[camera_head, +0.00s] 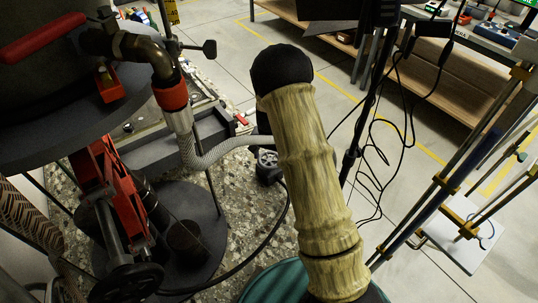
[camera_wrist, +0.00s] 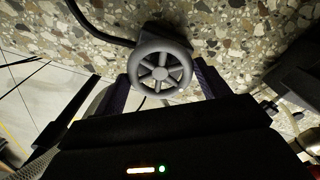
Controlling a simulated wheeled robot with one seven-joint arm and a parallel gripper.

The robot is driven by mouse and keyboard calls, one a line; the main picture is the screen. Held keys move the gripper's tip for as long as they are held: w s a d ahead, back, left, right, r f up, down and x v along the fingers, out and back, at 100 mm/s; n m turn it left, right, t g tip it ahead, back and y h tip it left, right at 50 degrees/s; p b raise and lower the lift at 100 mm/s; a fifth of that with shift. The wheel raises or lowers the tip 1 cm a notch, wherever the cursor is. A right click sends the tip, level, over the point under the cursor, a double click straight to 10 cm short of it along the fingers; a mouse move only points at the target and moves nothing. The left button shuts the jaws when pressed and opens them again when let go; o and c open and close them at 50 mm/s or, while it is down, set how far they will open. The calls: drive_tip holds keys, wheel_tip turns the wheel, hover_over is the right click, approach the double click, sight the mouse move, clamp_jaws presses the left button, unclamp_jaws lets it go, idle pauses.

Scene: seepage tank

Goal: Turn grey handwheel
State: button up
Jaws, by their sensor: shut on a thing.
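The grey handwheel (camera_wrist: 160,48) faces the camera in the wrist view, a round rim with several spokes around a hub. My gripper (camera_wrist: 166,68) has one dark finger at each side of its rim and is shut on it. The lower part of the rim meets the dark gripper body. In the head view a small spoked wheel (camera_head: 267,157) shows beside my sleeved arm, low by the pebbled surface. My fingers cannot be made out in that view.
A grey corrugated hose (camera_head: 222,150) runs close to the wheel. A tank on a red jack (camera_head: 110,190) with a black handwheel (camera_head: 126,283) stands at left. Loose black cables (camera_head: 395,130) hang at right. Pebbled ground (camera_wrist: 230,25) lies behind the wheel.

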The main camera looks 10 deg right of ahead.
sight(269, 159)
drive_tip(key=o, duration=1)
wheel_tip(269, 159, up, 17)
drive_tip(key=shift+r, duration=0.15)
idle(0.4)
